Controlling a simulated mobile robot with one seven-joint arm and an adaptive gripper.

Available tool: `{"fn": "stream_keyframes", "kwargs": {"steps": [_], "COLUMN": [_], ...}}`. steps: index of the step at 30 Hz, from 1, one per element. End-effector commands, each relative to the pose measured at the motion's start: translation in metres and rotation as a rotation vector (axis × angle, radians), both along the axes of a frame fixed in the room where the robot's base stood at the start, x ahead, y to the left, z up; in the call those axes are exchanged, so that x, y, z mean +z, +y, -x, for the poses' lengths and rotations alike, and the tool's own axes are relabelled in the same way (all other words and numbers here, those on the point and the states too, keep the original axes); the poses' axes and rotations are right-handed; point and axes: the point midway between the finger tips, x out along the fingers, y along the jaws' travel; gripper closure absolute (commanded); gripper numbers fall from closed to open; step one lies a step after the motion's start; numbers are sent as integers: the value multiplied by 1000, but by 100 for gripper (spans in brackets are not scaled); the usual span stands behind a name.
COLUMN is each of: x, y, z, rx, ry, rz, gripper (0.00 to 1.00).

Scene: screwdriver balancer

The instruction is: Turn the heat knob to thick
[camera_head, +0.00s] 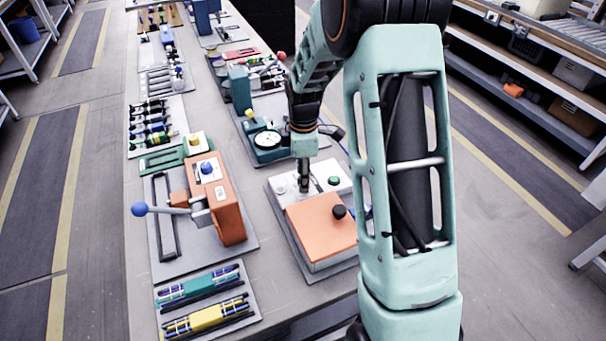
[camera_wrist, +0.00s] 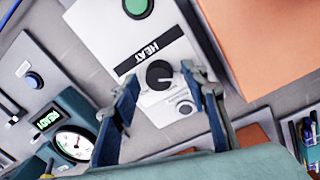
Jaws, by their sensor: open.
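The heat knob (camera_wrist: 158,74) is a round black knob on a white panel (camera_wrist: 150,42), beside a black strip lettered HEAT (camera_wrist: 138,58). In the wrist view it lies between the tips of my gripper (camera_wrist: 164,82), whose two fingers are spread apart. No contact with the knob shows. In the head view my gripper (camera_head: 304,184) points down over the same white panel (camera_head: 322,170) and hides the knob. Any "thick" marking is too small to read.
A green button (camera_wrist: 137,6) and a small grey round part (camera_wrist: 185,108) share the panel. An orange box (camera_head: 318,228) with a black knob (camera_head: 339,211) stands close in front. A teal gauge unit (camera_head: 267,142) stands behind left, and a READY display (camera_wrist: 47,117) shows left.

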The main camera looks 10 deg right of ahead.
Motion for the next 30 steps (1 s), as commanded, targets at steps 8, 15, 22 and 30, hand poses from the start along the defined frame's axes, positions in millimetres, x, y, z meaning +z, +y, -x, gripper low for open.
{"fn": "stream_keyframes", "kwargs": {"steps": [8,15,22,30], "x": [0,0,0,0], "y": [0,0,0,0], "z": [0,0,0,0], "rx": [0,0,-9,-106], "ry": [0,0,0,-1], "rz": [0,0,1,1], "gripper": [69,95,100,100]}}
